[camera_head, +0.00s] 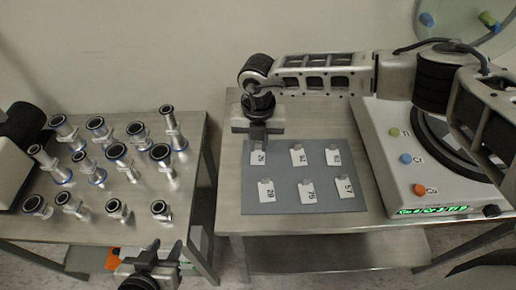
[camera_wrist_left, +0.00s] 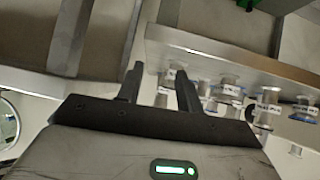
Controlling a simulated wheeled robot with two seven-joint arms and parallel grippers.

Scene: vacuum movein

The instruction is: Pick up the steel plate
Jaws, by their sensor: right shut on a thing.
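A flat grey mat (camera_head: 285,225) lies on the right table, with several small plates carrying white number tags set in two rows. I cannot tell by look alone which of these is the steel plate. My right gripper (camera_head: 258,140) points down at the mat's back left and is shut on the small plate (camera_head: 258,157) tagged 25, whose upper part the fingers hide. I cannot tell whether that plate is lifted. My left gripper (camera_head: 150,250) is low at the front edge of the left table; in the left wrist view (camera_wrist_left: 158,85) its fingers are apart and empty.
The left table (camera_head: 105,228) holds several upright metal pipe fittings. A white machine (camera_head: 395,185) with green, blue and orange buttons and a round chamber stands right of the mat. A round glass lid (camera_head: 460,15) is at the back right. A gap separates the tables.

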